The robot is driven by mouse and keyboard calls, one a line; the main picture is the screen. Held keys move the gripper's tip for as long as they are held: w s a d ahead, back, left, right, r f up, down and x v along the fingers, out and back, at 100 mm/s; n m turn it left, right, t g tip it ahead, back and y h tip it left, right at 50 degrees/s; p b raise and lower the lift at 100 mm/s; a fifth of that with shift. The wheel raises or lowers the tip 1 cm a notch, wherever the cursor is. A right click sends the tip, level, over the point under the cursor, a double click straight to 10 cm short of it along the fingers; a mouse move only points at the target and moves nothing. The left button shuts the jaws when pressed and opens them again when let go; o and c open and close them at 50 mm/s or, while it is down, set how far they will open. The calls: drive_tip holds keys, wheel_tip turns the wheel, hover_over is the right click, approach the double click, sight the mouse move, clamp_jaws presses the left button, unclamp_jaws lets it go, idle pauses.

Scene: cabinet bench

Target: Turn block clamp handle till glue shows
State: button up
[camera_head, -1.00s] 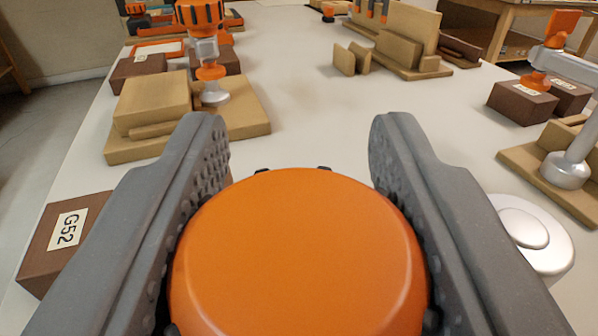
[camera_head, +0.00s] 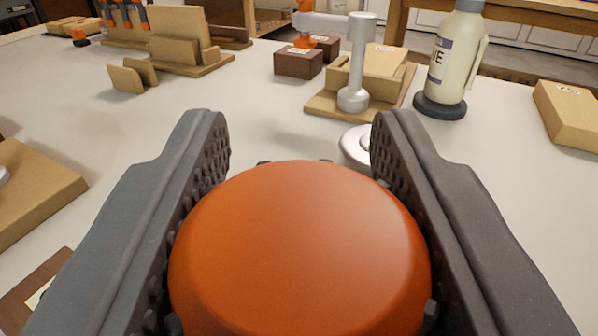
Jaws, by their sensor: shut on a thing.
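My gripper (camera_head: 299,130) fills the lower half of the view, with one grey ridged finger on each side. It is shut on a large round orange knob (camera_head: 300,245), which looks like the clamp handle. The knob hides whatever is directly beneath it, so I cannot see the clamped block or any glue there. A cream glue bottle (camera_head: 450,62) with a dark base stands upright at the upper right, apart from my gripper.
A wooden fixture (camera_head: 385,85) with a silver post (camera_head: 358,65) stands beyond my right finger, near a round silver disc (camera_head: 354,146). Brown blocks (camera_head: 298,61) sit behind. A wooden stand (camera_head: 185,45) is at the upper left. A wooden box (camera_head: 570,112) lies far right.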

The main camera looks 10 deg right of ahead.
drive_tip(key=m+h+p, duration=0.1)
drive_tip(key=h+p, duration=0.1)
drive_tip(key=m+g+h+p, duration=0.1)
drive_tip(key=h+p, duration=0.1)
drive_tip(key=p, duration=0.1)
drive_tip(key=shift+d+r+m, duration=0.1)
drive_tip(key=shift+r+m, duration=0.3)
drive_tip(key=m+g+h+p, duration=0.1)
drive_tip(key=p, duration=0.1)
drive_tip(key=m+h+p, duration=0.1)
drive_tip(key=p, duration=0.1)
drive_tip(key=shift+d+f+g+h+p, duration=0.1)
drive_tip(key=shift+d+g+h+p, duration=0.1)
drive_tip(key=shift+g+h+p, duration=0.15)
drive_tip(key=shift+s+d+g+h+p, duration=0.1)
drive_tip(key=shift+g+h+p, duration=0.15)
drive_tip(key=shift+h+p, duration=0.15)
drive_tip(key=o, duration=1)
drive_tip(key=shift+c, duration=0.2)
drive_tip(key=shift+f, duration=0.15)
drive_tip(key=shift+s+a, duration=0.35)
drive_tip(key=shift+s, duration=0.05)
drive_tip(key=p+v, duration=0.1)
drive_tip(key=v, duration=1.1)
drive_tip(key=shift+s, duration=0.35)
